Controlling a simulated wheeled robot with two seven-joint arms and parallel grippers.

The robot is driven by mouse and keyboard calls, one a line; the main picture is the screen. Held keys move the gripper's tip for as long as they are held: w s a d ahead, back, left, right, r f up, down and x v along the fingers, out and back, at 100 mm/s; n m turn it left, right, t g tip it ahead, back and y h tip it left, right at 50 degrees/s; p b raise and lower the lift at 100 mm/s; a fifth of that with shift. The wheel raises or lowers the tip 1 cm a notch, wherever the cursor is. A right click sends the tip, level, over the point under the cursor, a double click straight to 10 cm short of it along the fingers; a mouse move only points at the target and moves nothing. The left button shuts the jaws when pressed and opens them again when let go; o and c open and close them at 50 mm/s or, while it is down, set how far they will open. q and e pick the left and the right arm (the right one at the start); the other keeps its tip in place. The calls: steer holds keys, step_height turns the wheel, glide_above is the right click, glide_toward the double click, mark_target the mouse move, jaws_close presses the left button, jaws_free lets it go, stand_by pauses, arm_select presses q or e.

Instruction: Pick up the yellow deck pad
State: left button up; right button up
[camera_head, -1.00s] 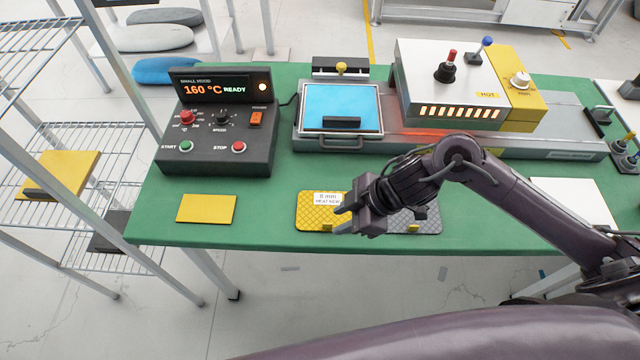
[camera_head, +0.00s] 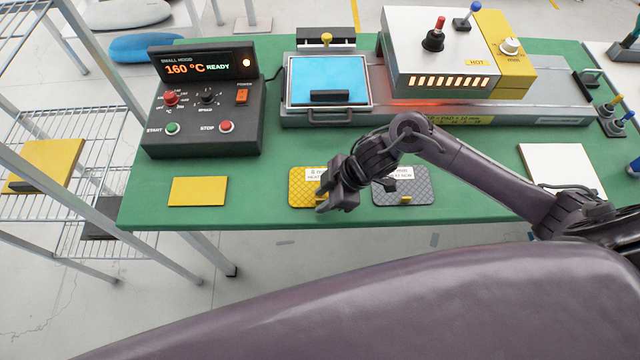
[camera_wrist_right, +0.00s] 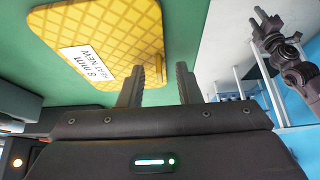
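The yellow deck pad (camera_head: 303,194) lies flat near the front edge of the green table, with a diamond pattern and a white label. My right gripper (camera_head: 322,198) is over its right part and hides some of it. In the right wrist view the pad (camera_wrist_right: 115,35) is beyond and left of the fingers. The right fingers (camera_wrist_right: 158,85) are apart with nothing held; a small yellow tab (camera_wrist_right: 159,68) on the pad's edge shows by the left finger. My left gripper (camera_wrist_right: 270,25) appears small in the right wrist view; its finger gap is unclear.
A grey patterned pad (camera_head: 407,192) lies right of the yellow one. A plain yellow sheet (camera_head: 197,191) lies left. Behind stand the control box (camera_head: 205,105), a blue-topped tray (camera_head: 327,80) and the heater (camera_head: 440,60). A white sheet (camera_head: 556,166) lies at right.

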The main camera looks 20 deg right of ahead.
jaws_close()
arm_select(q)
steer(key=s, duration=0.2)
steer(key=shift+s+a+f, duration=0.1)
steer(key=shift+s+f, duration=0.05)
steer(key=shift+s, duration=0.15)
steer(key=shift+w, duration=0.2)
arm_select(e)
steer(key=shift+r, duration=0.15)
